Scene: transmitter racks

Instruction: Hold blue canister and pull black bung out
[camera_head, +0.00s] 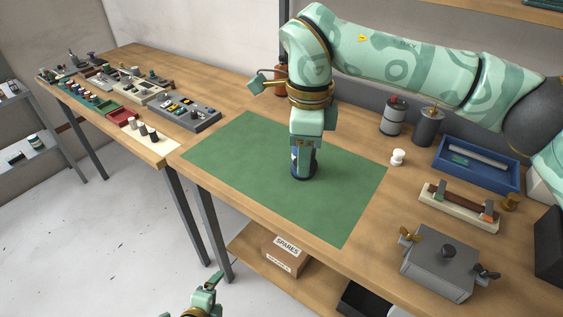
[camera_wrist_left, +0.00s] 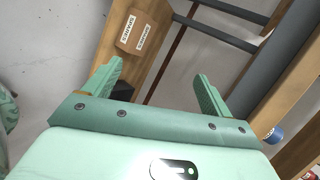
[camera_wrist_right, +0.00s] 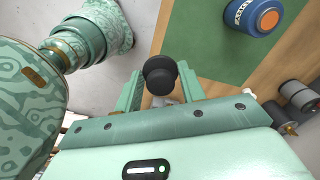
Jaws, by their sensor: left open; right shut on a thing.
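The blue canister (camera_head: 298,176) stands on the green mat (camera_head: 235,150), mostly hidden behind my right arm in the head view. In the right wrist view the canister (camera_wrist_right: 238,14) shows at the top right, apart from the fingers, with an orange round area on its end. My right gripper (camera_wrist_right: 160,88) is shut on the black bung (camera_wrist_right: 160,70), which is clear of the canister. My left gripper (camera_head: 204,294) is open and empty, low in front of the bench.
A white cap-like piece (camera_head: 397,157), dark cylinders (camera_head: 393,116), a blue tray (camera_head: 478,164) and a grey box (camera_head: 438,264) stand right of the mat. A spares carton (camera_head: 286,255) sits on the lower shelf. The mat's left and front parts are clear.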

